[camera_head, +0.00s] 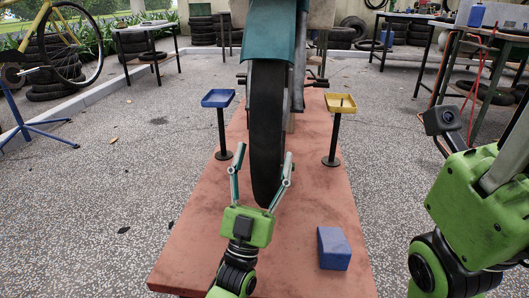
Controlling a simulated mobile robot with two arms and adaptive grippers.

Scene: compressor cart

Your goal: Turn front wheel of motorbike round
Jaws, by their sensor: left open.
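The motorbike stands front-on at the centre, with a teal front fender (268,38) over its black front wheel (266,115). The wheel is upright and its lower end reaches down to the reddish platform. My left gripper (264,153) is open at the bottom centre. One finger is on the left of the tyre and one on the right, around its lower part. I cannot tell whether either finger touches the tyre. My right arm is at the right edge, away from the wheel. Its green body (475,195) shows large, but its fingertips cannot be made out.
The reddish platform (190,240) bears a blue block (333,248) at its front right. A blue tray (217,98) and a yellow tray (341,105) stand on posts beside the wheel. A yellow bicycle (65,45) is far left. Speckled floor (90,210) is open on the left.

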